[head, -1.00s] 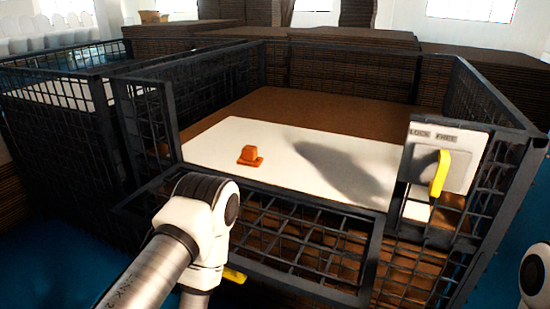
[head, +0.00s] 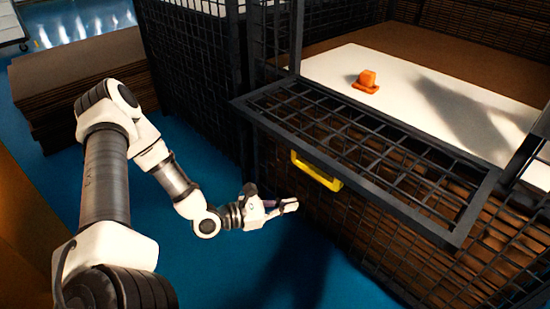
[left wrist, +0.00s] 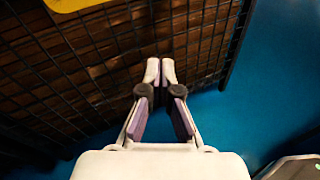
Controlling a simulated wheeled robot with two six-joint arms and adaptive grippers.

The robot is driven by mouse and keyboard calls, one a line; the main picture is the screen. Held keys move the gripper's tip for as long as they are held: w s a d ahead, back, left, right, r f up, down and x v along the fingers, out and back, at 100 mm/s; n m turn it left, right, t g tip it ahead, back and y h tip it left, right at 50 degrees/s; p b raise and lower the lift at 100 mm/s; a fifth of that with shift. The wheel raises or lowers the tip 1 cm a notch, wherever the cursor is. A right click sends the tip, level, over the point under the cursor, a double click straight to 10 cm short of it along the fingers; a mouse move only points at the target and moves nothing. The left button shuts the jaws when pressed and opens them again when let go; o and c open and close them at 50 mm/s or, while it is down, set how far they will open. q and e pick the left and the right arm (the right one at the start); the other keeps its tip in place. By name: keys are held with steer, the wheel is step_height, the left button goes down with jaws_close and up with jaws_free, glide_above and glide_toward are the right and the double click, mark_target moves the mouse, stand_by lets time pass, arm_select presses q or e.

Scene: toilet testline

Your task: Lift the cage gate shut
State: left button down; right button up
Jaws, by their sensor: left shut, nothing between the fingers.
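The cage gate (head: 478,208) is a dark mesh panel in a black frame. It hangs tilted outward from the front of the cage, folded down and open. A yellow handle (head: 316,171) shows at its outer side; part of it also shows at the top of the left wrist view (left wrist: 75,4). My left gripper (head: 295,205) is below and a little left of the handle, low in front of the cage and apart from the handle. In the left wrist view its fingertips (left wrist: 160,72) are together with nothing between them, pointing toward the mesh. My right gripper is out of view.
Another mesh cage (head: 190,60) stands behind, to the left. Brown stacked boards (head: 80,80) lie at the far left. Blue floor (head: 215,265) is clear around my left forearm.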

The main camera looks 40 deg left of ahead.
arm_select(q)
steer(key=s+a+r+n+t+y+b, duration=0.25)
steer(key=a+n+t+y, duration=0.35)
steer(key=a, duration=0.5)
arm_select(e)
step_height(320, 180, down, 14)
steer(key=b, duration=1)
arm_select(q)
steer(key=w+d+r+p, duration=0.1)
steer(key=w+r+p, duration=0.2)
steer(key=w+r, duration=0.3)
steer(key=x, duration=0.3)
steer(key=shift+w+f+p, duration=0.25)
steer(key=shift+w+p, duration=0.05)
steer(key=shift+w, duration=0.05)
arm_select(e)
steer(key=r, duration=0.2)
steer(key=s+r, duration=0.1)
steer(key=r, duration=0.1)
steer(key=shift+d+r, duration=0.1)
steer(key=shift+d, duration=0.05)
arm_select(q)
steer(key=shift+r, duration=0.1)
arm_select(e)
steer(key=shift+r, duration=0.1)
